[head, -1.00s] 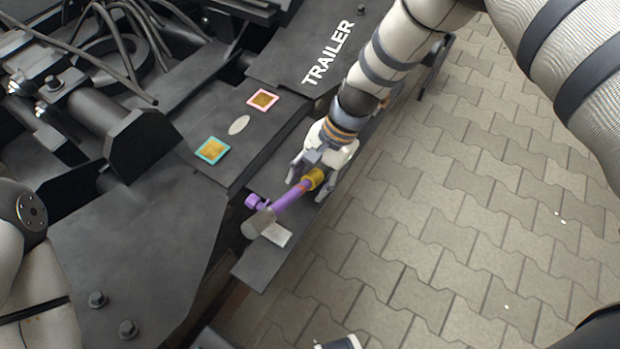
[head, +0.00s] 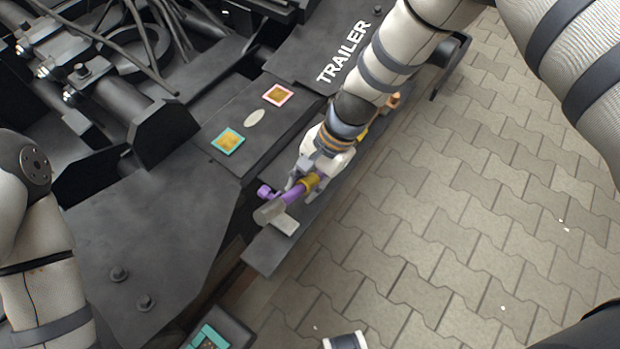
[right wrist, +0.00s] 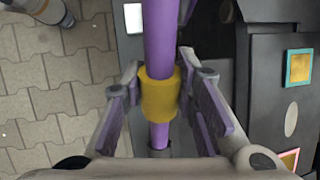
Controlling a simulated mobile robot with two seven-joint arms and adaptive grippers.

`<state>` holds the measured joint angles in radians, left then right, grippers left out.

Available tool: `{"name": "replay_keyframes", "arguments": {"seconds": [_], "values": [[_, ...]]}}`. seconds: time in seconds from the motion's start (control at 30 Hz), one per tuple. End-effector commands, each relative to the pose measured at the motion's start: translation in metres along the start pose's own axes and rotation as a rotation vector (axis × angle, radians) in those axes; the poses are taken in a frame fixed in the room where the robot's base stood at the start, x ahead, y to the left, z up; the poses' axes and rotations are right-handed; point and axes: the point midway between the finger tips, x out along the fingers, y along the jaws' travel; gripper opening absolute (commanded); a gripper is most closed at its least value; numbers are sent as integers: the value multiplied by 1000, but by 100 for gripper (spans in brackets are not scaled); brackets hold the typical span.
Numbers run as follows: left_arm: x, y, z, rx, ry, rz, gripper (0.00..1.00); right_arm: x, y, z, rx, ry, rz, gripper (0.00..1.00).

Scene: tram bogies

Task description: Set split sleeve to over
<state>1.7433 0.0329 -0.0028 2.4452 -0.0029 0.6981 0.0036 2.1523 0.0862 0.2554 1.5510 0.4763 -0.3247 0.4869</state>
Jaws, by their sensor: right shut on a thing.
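The split sleeve is a short yellow collar (head: 310,182) around a purple rod (head: 292,194). The right wrist view shows the collar (right wrist: 160,93) with a wider purple length (right wrist: 162,38) above it and a thinner purple length (right wrist: 158,136) below it. The rod's far end in the head view is a grey cylinder (head: 268,212). My right gripper (head: 302,178) is shut on the sleeve, with one finger along each side of it in the right wrist view (right wrist: 160,98). The sleeve's inner side is hidden.
A purple knob (head: 265,191) sits beside the rod's grey end. A pale plate (head: 286,223) lies on the dark ledge. Teal-framed (head: 228,141) and pink-framed (head: 278,95) pads lie on the dark plate. Paving (head: 460,240) on the right is open.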

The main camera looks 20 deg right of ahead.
Motion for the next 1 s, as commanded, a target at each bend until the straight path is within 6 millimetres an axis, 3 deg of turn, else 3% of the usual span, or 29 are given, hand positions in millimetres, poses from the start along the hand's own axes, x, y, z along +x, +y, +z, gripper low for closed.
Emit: {"name": "replay_keyframes", "arguments": {"seconds": [0.1,0.13,0.23,0.57,1.0], "values": [[0,0,0,0,-1,0,40,1,0,4,-1,-10,2,0],[0,0,0,0,-1,0,40,1,0,4,0,-11,3,29],[0,0,0,0,-1,0,40,1,0,4,-1,-10,3,49],[1,0,0,0,-1,-1,40,-4,0,2,0,-5,1,49],[1,0,0,0,-1,0,40,-106,-1,1,-1,-5,0,49]]}}
